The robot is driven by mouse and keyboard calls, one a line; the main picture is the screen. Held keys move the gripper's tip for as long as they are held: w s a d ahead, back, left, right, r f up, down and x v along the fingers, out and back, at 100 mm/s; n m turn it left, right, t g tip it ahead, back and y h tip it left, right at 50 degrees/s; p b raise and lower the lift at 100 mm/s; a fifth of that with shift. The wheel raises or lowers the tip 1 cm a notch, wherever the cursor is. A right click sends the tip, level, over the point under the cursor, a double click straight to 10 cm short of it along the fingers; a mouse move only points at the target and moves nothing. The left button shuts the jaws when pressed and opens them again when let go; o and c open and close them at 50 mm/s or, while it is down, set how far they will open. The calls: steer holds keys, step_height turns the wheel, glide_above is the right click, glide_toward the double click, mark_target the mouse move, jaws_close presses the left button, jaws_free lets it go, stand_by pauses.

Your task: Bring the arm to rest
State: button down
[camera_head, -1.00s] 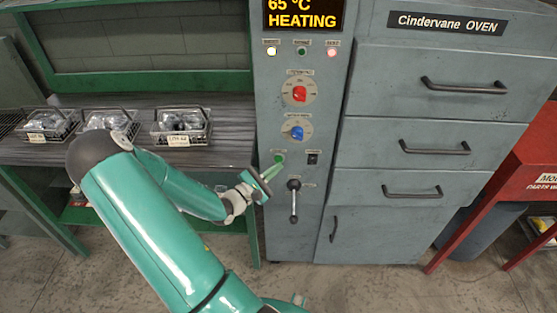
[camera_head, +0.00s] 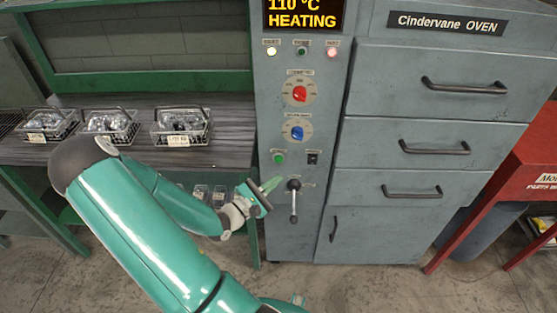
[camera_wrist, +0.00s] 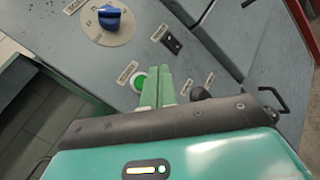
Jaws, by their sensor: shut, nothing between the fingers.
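My gripper (camera_head: 269,187) is in front of the oven's control panel, just below the green button (camera_head: 279,156) and to the left of the black lever (camera_head: 294,200). In the wrist view my gripper (camera_wrist: 164,80) has its two green fingers together with nothing between them. The green button (camera_wrist: 139,82) shows right beside the fingertips there, partly covered by them. Whether the fingers touch the panel I cannot tell. My arm is bent, with its forearm running down and right toward the panel.
The oven's display (camera_head: 305,15) reads 110 °C HEATING. The red knob (camera_head: 299,94), blue knob (camera_head: 297,133) and black switch (camera_head: 312,158) are above my gripper. Wire baskets stand on the bench (camera_head: 232,140) at left. A red table (camera_head: 520,180) is at right. Floor is clear in front.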

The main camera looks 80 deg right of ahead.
stand_by(0.8)
steer(key=w+a+r+m+t+y, duration=0.4)
steer(key=w+a, duration=0.3)
steer(key=a, duration=0.4)
steer(key=w+a+r+m+t+y, duration=0.35)
steer(key=w+a+y, duration=0.35)
steer(key=a, duration=0.5)
steer(key=w+a+r+n+t+y, duration=0.1)
steer(key=w+a+r+t+y, duration=0.1)
steer(key=a+r+t, duration=0.2)
steer(key=w+a+r+n+t+y, duration=0.1)
steer(key=a+r+n+t+y, duration=0.1)
steer(key=a+r, duration=0.9)
steer(key=a+t+y, duration=0.1)
steer(key=a+t, duration=0.1)
steer(key=a, duration=0.4)
steer(key=shift+w+a+t, duration=0.2)
steer(key=shift+w+t, duration=0.15)
steer(key=shift+d, duration=0.25)
